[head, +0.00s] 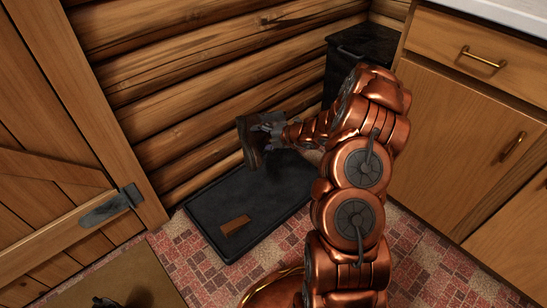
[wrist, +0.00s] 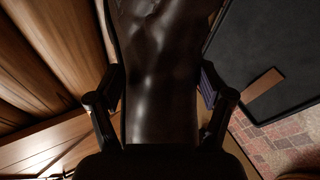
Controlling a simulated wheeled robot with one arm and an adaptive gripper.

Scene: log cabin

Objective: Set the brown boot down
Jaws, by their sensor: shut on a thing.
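The brown boot (head: 249,142) is dark leather and hangs above the back left part of a black tray (head: 212,207) on the floor, close to the log wall. My gripper (head: 267,124) is shut on the boot. In the wrist view the boot (wrist: 160,70) fills the middle, between the two fingers of my gripper (wrist: 161,100). The tray's surface also shows at the right of the wrist view (wrist: 285,45). I cannot tell the exact gap between boot and tray.
A small flat brown piece (head: 235,225) lies on the tray. A wooden door (head: 50,150) is at the left and a mat (head: 115,280) lies in front of it. Wooden cabinets (head: 465,130) stand at the right, with a black box (head: 345,55) beside them against the wall.

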